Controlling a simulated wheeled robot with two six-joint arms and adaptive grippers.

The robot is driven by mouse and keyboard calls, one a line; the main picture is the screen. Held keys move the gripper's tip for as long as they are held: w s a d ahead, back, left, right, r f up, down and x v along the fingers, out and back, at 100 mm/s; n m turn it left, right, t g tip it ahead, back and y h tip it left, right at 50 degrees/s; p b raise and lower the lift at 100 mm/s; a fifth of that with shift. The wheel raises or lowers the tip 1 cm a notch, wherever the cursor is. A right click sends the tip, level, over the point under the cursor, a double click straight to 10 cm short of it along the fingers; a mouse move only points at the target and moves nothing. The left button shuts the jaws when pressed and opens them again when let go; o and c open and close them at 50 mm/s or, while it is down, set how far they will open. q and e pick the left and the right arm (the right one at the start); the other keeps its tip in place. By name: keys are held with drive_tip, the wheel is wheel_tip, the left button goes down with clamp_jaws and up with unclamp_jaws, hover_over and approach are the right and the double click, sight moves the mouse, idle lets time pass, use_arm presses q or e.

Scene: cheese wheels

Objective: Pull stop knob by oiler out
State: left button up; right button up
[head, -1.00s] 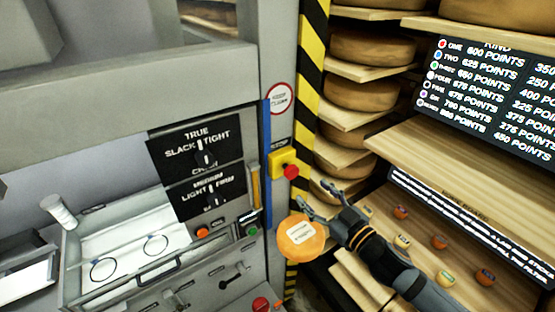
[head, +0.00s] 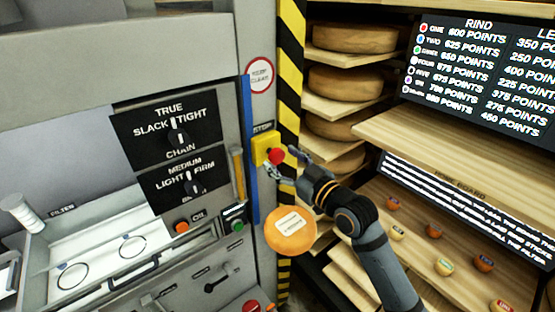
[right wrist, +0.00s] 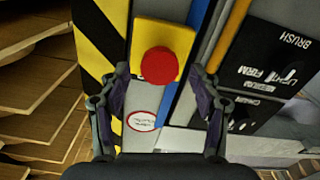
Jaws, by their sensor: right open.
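The red stop knob (head: 277,156) sits on a yellow box (head: 264,150) under a STOP label on the grey machine post. My right gripper (head: 285,164) is open at the knob, with one finger on either side of it in the head view. In the right wrist view the red knob (right wrist: 159,66) lies between and a little beyond the two spread fingertips (right wrist: 160,84). I cannot tell whether a finger touches it. An orange round thing with a white label (head: 290,232) is below the gripper; I cannot tell whether it is the oiler. My left gripper is not in view.
A blue strip (head: 249,130) and a yellow-brown handle (head: 238,172) are left of the box. A black-and-yellow striped post (head: 290,65) stands to its right. Shelves with cheese wheels (head: 352,83) fill the right.

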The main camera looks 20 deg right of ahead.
drive_tip(key=shift+p+x, duration=0.3)
drive_tip(key=shift+x, duration=1.1)
clamp_jaws()
